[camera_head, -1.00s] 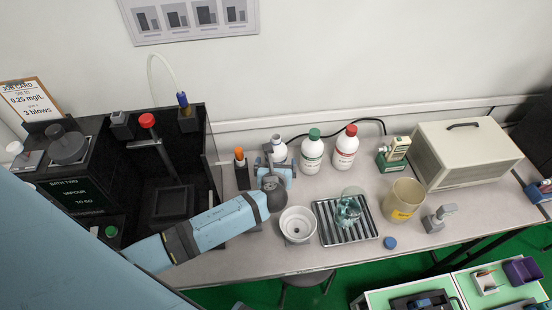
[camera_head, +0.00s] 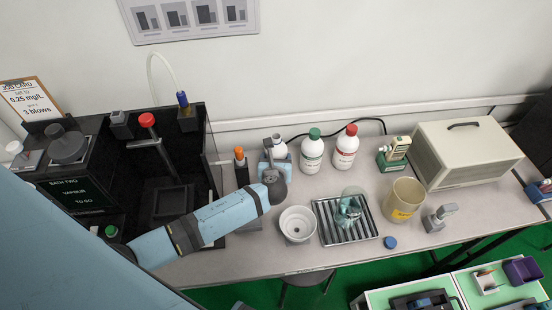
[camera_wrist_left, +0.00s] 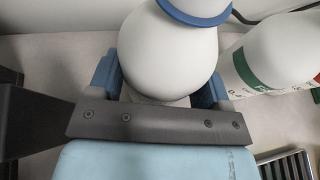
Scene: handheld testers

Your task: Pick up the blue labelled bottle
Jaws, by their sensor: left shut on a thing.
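The bottle in my left gripper is white and rounded, with a blue band around its neck in the left wrist view (camera_wrist_left: 172,50). It stands upright at the back of the bench in the head view (camera_head: 280,149), left of two other white bottles. My left gripper (camera_head: 275,161) is shut on it, with blue fingers on both sides of its body. The label is hidden by my gripper. I cannot tell whether the bottle's base touches the bench. My right gripper is not in view.
A green-capped bottle (camera_head: 312,152) stands close on the right, with a red-capped bottle (camera_head: 346,149) beyond it. An orange-tipped item (camera_head: 241,167) stands close on the left. A white bowl (camera_head: 298,224) and a ribbed tray (camera_head: 329,231) lie in front.

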